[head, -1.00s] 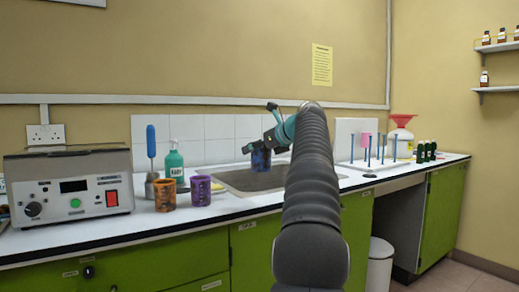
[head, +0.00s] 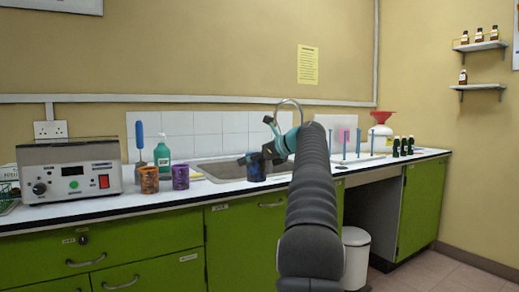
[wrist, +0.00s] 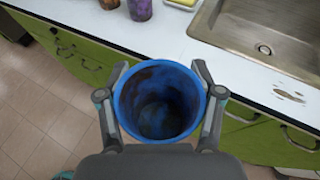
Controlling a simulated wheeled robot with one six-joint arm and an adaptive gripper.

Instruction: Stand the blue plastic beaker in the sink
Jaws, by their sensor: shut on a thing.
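The blue plastic beaker (head: 256,168) is upright in my gripper (wrist: 160,96), with one finger on each side of it. The wrist view looks down into the open beaker (wrist: 158,132), whose inside has dark brownish stains. It is held out in front of the counter's front edge, with floor and green cupboard fronts behind it. The steel sink (head: 215,171) is set in the counter, behind and left of the beaker in the head view. Its basin with a drain also shows at the upper right of the wrist view (wrist: 275,25). My arm hides part of the counter.
Orange (head: 149,180) and purple (head: 180,177) stained beakers stand left of the sink, near a green bottle (head: 162,154) and a blue-handled brush (head: 140,140). A rack with blue pegs (head: 358,160) stands to the right. A stain (wrist: 289,96) marks the counter before the sink.

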